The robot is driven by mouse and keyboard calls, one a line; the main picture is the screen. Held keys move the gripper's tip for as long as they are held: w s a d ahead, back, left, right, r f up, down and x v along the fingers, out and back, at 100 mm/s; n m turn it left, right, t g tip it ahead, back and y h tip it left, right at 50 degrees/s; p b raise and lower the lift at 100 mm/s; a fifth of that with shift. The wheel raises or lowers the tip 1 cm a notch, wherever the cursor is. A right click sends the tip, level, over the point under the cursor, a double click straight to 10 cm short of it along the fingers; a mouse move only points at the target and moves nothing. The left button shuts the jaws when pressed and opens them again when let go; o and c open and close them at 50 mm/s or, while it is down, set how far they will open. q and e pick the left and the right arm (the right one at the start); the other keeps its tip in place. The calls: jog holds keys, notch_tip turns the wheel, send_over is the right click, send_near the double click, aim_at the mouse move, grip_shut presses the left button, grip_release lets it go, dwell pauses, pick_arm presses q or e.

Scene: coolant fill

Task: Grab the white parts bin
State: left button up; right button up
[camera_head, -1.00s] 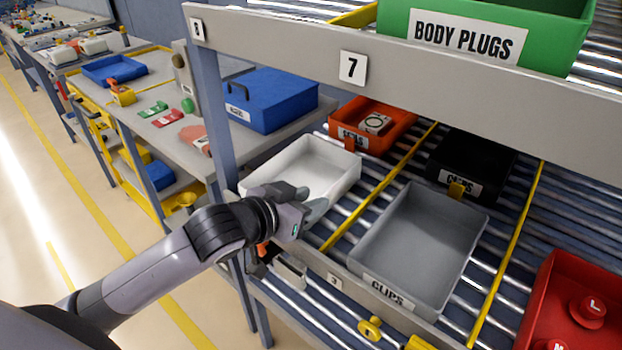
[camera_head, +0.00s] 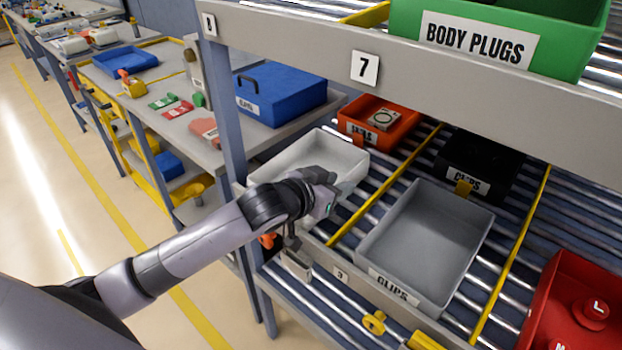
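The white parts bin (camera_head: 300,153) sits on the roller shelf, left of a yellow lane divider, and looks empty. My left gripper (camera_head: 335,184) is at the bin's near right corner, with its fingers at the near rim. The wrist and fingers hide part of the bin's front wall. I cannot tell whether the fingers are closed on the rim or only beside it. My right gripper is not in view.
A grey CLIPS bin (camera_head: 425,240) stands to the right, past the yellow divider (camera_head: 380,190). An orange bin (camera_head: 398,127) and a black bin (camera_head: 490,160) stand behind. A grey rack beam (camera_head: 450,80) crosses above. A shelf post (camera_head: 233,125) stands left.

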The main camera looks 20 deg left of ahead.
pick_arm(q)
grip_shut()
jog(key=shift+r, duration=0.1)
